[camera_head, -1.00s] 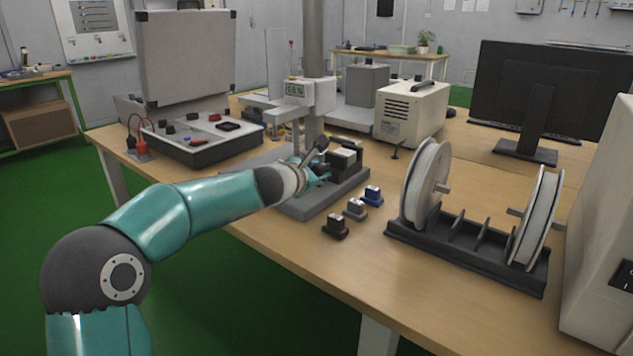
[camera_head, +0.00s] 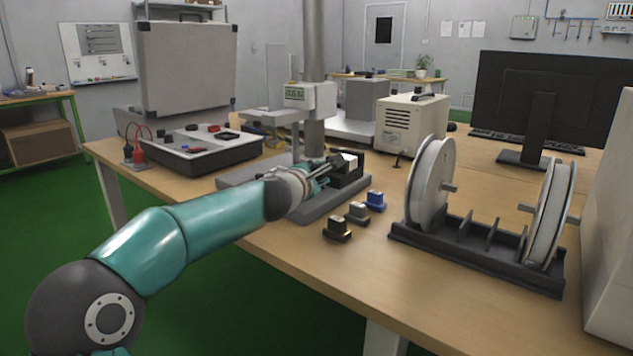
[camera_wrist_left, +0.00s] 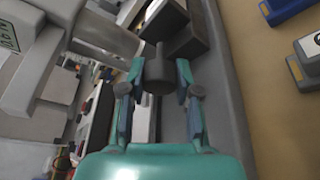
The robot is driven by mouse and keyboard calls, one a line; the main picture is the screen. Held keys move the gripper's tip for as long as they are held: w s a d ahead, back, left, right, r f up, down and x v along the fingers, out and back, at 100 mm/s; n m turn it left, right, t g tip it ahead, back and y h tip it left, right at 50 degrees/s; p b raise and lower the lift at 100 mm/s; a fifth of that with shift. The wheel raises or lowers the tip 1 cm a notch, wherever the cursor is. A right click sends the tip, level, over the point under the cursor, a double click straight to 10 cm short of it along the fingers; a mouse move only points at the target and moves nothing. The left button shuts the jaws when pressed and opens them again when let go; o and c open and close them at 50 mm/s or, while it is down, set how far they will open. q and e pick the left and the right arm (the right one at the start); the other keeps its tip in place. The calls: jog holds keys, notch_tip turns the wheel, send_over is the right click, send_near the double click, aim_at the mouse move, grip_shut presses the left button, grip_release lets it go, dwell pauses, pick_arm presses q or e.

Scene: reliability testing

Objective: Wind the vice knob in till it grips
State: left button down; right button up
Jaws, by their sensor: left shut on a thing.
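The vice (camera_head: 347,172) is a dark block with jaws on the grey base plate of a test stand. In the wrist view its dark jaw blocks (camera_wrist_left: 188,42) are at the top. The vice knob (camera_wrist_left: 158,76) is a dark grey cylinder, seen end-on between my left fingers. My left gripper (camera_head: 322,171) reaches the vice from the left in the head view. Its teal fingers are shut on the knob, one on each side, in the wrist view (camera_wrist_left: 158,66). The head view hides most of the knob behind the gripper. My right gripper is in no view.
Three small blocks, black (camera_head: 337,231), grey (camera_head: 357,212) and blue (camera_head: 375,201), sit in front of the base plate. A spool rack (camera_head: 470,250) stands to the right. The stand's column (camera_head: 315,60) and display head (camera_head: 310,97) rise close behind the gripper.

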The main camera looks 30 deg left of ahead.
pick_arm(q)
jog(key=shift+d+f, duration=0.15)
jog(key=shift+f, duration=0.1)
jog(key=c, duration=0.8)
grip_release()
jog(key=shift+r, duration=0.15)
jog(key=shift+s+r, duration=0.15)
jog(key=shift+s, duration=0.2)
jog(key=v, duration=1.1)
jog(key=shift+s, duration=0.1)
